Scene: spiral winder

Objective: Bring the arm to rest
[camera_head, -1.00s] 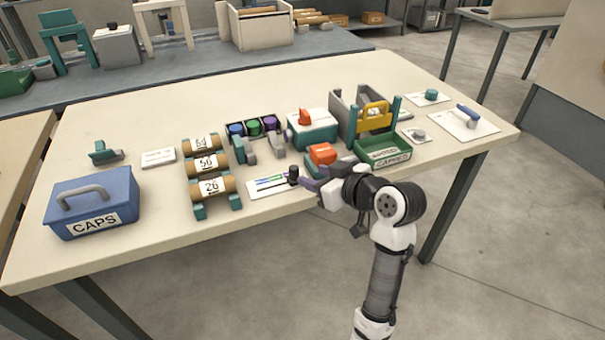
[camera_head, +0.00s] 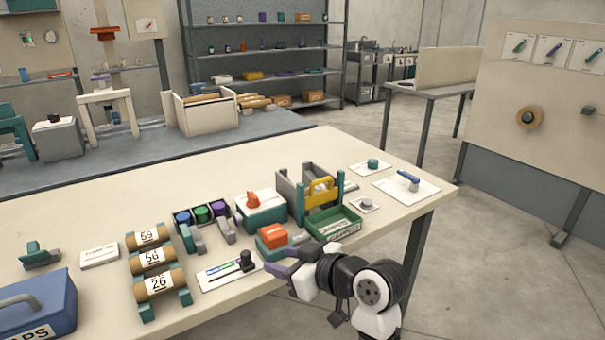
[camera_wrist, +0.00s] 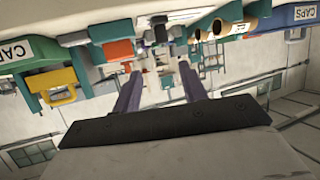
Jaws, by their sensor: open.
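My gripper (camera_head: 275,262) is at the front edge of the cream worktable (camera_head: 320,150), pointing left. Its two purple fingers are apart with nothing between them, in the head view and in the wrist view (camera_wrist: 158,88). It is close to the white card (camera_head: 220,277) with coloured lines and the black knob (camera_head: 246,260). The teal block with an orange top (camera_head: 272,237) is just behind the fingers. My arm reaches in from the lower right. The wrist view looks across the table and shows the scene upside down.
Numbered tubes (camera_head: 155,258) lie on a teal rack. A blue CAPS box (camera_head: 35,305) is at the left edge. A green tray (camera_head: 335,222) and a yellow-handled holder (camera_head: 321,190) stand behind my wrist. Floor (camera_head: 500,280) is open at the right.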

